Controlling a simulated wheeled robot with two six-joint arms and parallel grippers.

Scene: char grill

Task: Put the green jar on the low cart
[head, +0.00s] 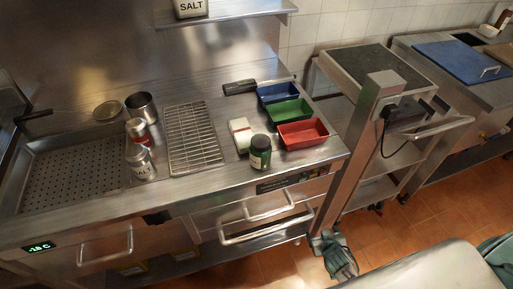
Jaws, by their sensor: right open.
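The green jar (260,153), dark green with a pale label and dark lid, stands upright near the front right edge of the steel counter. It is just in front of the green and red trays. The cart (377,68) with a dark flat top and lower shelves stands right of the counter; its top looks empty. My right gripper (338,258) is low at the bottom centre-right, in front of the counter and well below the jar. It is open, apart from the jar, with nothing seen in it. My left gripper is not in view.
Blue (275,93), green (288,110) and red (303,134) trays sit behind the jar. A white container (240,134) is close on its left. A wire rack (193,138), salt shaker (140,162) and pot (140,107) stand further left. Drawer handles (267,226) stick out below.

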